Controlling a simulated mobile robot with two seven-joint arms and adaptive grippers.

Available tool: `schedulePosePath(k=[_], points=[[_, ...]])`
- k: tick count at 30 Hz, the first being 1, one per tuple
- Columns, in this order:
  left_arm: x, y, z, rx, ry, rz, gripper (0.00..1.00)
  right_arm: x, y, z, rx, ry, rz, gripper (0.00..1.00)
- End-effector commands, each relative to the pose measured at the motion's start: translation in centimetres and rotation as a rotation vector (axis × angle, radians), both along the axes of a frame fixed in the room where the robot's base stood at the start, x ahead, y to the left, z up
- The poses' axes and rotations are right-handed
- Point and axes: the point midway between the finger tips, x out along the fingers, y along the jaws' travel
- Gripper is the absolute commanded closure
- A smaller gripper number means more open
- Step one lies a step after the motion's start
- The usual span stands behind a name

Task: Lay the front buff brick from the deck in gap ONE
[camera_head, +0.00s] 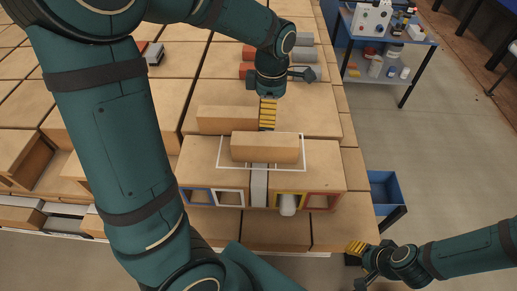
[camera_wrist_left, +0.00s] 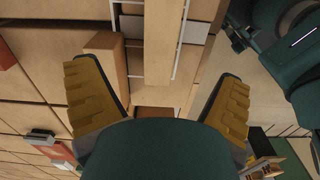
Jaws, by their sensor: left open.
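Two buff bricks lie on the wooden top. The front buff brick (camera_head: 265,149) lies within a white outline, and the rear buff brick (camera_head: 226,118) lies behind it to the left. My left gripper (camera_head: 268,114) points down behind the front brick, by the rear brick's right end. In the left wrist view its yellow fingers (camera_wrist_left: 162,102) are wide apart with nothing gripped; a long buff brick (camera_wrist_left: 160,40) shows beyond them. My right gripper (camera_head: 358,248) is low at the right, away from the bricks; its opening is unclear. No label for gap ONE is readable.
Framed openings in blue (camera_head: 197,196), white (camera_head: 230,198), yellow (camera_head: 289,202) and red (camera_head: 321,202) line the unit's front. Red and grey pieces (camera_head: 304,56) lie behind. A blue shelf cart (camera_head: 358,49) and blue bin (camera_head: 385,188) stand right.

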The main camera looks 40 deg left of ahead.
Motion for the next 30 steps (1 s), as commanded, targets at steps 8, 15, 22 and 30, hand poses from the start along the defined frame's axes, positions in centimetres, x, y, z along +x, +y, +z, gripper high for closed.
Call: schedulePosePath(k=[8, 15, 22, 30], points=[[-0.1, -0.2, -2.2, -0.006, -0.003, 0.073, 0.06, -0.2, 0.0, -0.7, 0.0, 0.003, 0.002, 0.53], [-0.1, -0.1, -6.7, -0.006, -0.004, 0.071, 0.06, -0.5, 0.1, -1.6, 0.002, 0.01, 0.008, 0.53], [-0.1, -0.1, -8.6, -0.007, -0.006, 0.07, 0.06, -0.6, 0.1, -1.8, 0.003, 0.013, 0.01, 0.53], [-0.6, 0.5, -11.8, -0.006, -0.003, 0.07, 0.06, -0.8, 0.2, -2.6, 0.004, 0.018, 0.014, 0.53]])
